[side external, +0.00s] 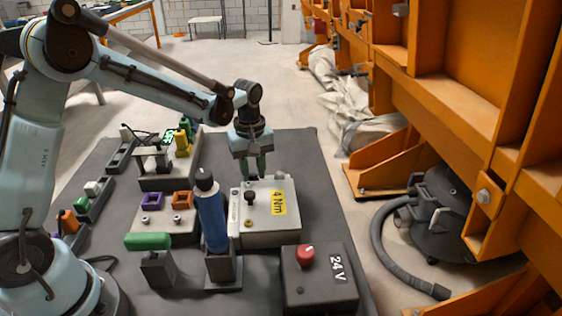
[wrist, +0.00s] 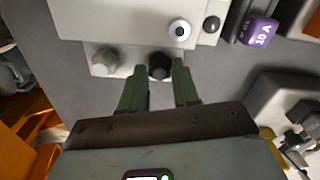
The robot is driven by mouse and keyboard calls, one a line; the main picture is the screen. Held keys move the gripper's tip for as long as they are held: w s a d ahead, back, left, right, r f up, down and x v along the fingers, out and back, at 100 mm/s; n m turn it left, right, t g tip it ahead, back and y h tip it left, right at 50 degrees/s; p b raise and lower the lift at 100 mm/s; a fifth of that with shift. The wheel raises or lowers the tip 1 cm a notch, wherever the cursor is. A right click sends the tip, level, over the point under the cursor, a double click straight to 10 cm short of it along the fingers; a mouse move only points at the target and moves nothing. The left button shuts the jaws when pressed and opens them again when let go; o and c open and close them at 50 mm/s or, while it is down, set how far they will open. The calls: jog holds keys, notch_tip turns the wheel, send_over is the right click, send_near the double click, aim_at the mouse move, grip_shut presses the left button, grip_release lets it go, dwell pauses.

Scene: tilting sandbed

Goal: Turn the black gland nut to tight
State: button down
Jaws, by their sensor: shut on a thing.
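The black gland nut (wrist: 160,66) sits on the edge of a light grey box (wrist: 120,20), which also shows in the side view (side external: 270,238). My gripper (wrist: 161,72) has its two green fingers on either side of the nut and is shut on it. A grey nut (wrist: 104,61) sits beside it to the left in the wrist view. In the side view my gripper (side external: 257,172) points down at the far side of the box, and the black gland nut is hidden there.
The box carries a yellow "4 Nm" label (side external: 279,203) and a black knob (side external: 250,197). A blue bottle-like tool (side external: 212,220) stands upright close to its left. A "24 V" box with a red knob (side external: 305,254) is in front. Purple (side external: 148,201) and orange (side external: 182,199) blocks lie left.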

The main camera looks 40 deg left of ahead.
jog(key=shift+m, duration=0.4)
jog(key=m, duration=1.2)
jog(key=shift+m, duration=0.4)
jog(key=m, duration=0.4)
jog(key=shift+m, duration=0.3)
jog(key=c, duration=0.8)
grip_release()
jog(key=shift+d, duration=0.1)
